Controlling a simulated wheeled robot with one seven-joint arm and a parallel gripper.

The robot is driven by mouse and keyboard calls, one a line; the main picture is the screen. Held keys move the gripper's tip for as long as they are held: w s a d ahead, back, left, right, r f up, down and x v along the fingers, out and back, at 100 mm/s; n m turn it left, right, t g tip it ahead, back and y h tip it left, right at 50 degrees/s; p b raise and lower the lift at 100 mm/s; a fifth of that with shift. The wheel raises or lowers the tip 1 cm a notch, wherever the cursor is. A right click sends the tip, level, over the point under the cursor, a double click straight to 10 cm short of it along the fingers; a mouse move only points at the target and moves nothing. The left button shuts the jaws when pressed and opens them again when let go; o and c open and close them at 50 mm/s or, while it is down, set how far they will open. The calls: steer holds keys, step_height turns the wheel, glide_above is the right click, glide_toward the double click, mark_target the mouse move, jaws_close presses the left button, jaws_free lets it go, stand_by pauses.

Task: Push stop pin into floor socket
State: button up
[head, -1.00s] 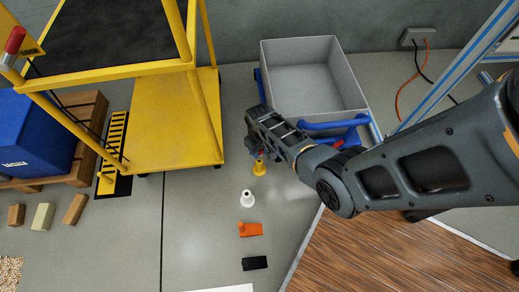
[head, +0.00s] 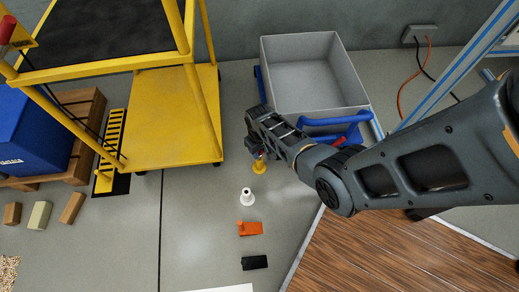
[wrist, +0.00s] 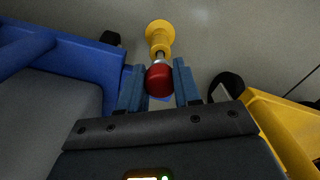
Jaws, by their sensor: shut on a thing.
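The stop pin shows in the wrist view as a red ball knob (wrist: 158,80) on a short metal shaft. Its shaft meets a yellow flanged piece (wrist: 160,36), which looks like the floor socket and also shows on the floor in the head view (head: 259,168). My gripper (wrist: 158,85) has its blue fingers on either side of the knob and is shut on it. In the head view my gripper (head: 256,152) is low over the yellow piece. I cannot tell how deep the shaft sits.
A grey bin (head: 312,78) on a blue frame stands close behind and right. A yellow cart (head: 165,125) is at left. A white cone-like piece (head: 247,198), an orange wedge (head: 250,229) and a black wedge (head: 255,263) lie on the floor in front.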

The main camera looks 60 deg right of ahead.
mark_target(260, 154)
steer(key=shift+f+b, duration=1.4)
steer(key=shift+f, duration=0.25)
steer(key=o, duration=1)
steer(key=shift+o, duration=0.3)
steer(key=shift+d+r, duration=0.1)
steer(key=shift+r, duration=0.3)
steer(key=r+p, duration=0.4)
steer(key=r, duration=0.3)
steer(key=shift+a+p, duration=0.2)
steer(key=shift+p, duration=0.2)
